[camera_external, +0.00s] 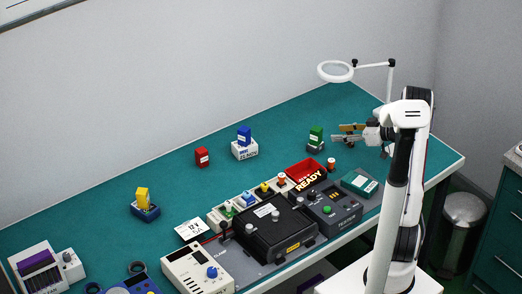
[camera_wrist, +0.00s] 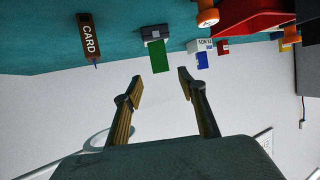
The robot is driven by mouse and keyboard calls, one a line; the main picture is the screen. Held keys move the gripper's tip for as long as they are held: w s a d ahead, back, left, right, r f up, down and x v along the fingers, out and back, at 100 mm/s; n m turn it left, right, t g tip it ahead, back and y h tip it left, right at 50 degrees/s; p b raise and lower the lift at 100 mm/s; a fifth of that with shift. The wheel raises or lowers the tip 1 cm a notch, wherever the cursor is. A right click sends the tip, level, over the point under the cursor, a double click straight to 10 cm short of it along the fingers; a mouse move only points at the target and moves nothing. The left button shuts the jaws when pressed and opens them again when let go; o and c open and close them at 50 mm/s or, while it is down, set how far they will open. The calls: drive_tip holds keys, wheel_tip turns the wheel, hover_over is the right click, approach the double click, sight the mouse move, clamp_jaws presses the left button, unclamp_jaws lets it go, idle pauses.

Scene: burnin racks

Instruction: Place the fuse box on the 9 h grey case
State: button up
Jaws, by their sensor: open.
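A green block (camera_external: 316,134) stands on a small dark grey case (camera_external: 315,147) near the right end of the bench. In the wrist view the green block (camera_wrist: 160,63) and grey case (camera_wrist: 155,33) show ahead of the fingers. My gripper (camera_external: 337,132) is open and empty, beside the green block and apart from it; its two fingers (camera_wrist: 160,77) are spread. A small red block (camera_external: 202,157) stands alone on the bench. A blue block (camera_external: 244,136) sits on a white case (camera_external: 245,150). A yellow block (camera_external: 143,198) sits on a dark blue case (camera_external: 146,212). I cannot read which is the fuse box or the 9 h case.
A red READY tray (camera_external: 306,169) and grey and black equipment (camera_external: 272,232) fill the front of the bench. A ring lamp (camera_external: 335,71) stands behind my gripper. The bench's back left is clear.

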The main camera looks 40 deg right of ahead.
drive_tip(key=shift+s+d+r, duration=0.15)
drive_tip(key=shift+s, duration=0.15)
idle(0.5)
drive_tip(key=w+a+r+m+h, duration=0.1)
drive_tip(key=w+r+h, duration=0.15)
drive_tip(key=r, duration=0.35)
drive_tip(key=w+a+r+h, duration=0.1)
drive_tip(key=r+h, duration=0.2)
drive_tip(key=r, duration=0.2)
drive_tip(key=s+a+r+m+g+h, duration=0.1)
drive_tip(key=s+a+r+m+h, duration=0.25)
drive_tip(key=s+a+r, duration=0.35)
drive_tip(key=s+a+f+g+y, duration=0.2)
drive_tip(key=s+a+g, duration=0.1)
drive_tip(key=s+a, duration=0.7)
drive_tip(key=s+a+f+g+y, duration=0.2)
drive_tip(key=s+a, duration=0.8)
drive_tip(key=s, duration=0.8)
drive_tip(key=shift+s+f+g, duration=0.15)
drive_tip(key=shift+f+g, duration=0.25)
drive_tip(key=shift+g, duration=0.1)
